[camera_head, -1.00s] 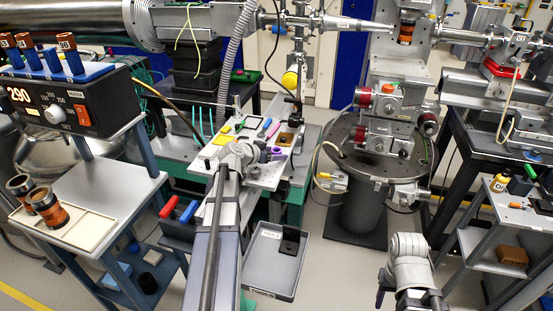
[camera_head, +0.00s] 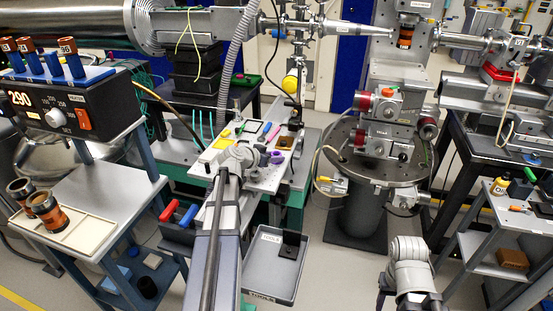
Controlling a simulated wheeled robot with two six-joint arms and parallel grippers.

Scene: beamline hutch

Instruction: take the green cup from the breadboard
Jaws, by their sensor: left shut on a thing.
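The breadboard (camera_head: 203,167) is the pale board on the bench in the middle of the head view, with several small items on it. My left gripper (camera_head: 247,157) is over the board's near part, at the end of the arm that rises from the bottom edge. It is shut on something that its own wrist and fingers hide. I cannot make out a green cup; my left gripper and forearm cover part of the board. A purple item (camera_head: 276,157) is just right of the left gripper. My right arm is at the lower right; its gripper's fingers cannot be made out.
A grey tools tray (camera_head: 271,277) is below right. A heater-box shelf stands left, a round pedestal (camera_head: 372,170) right.

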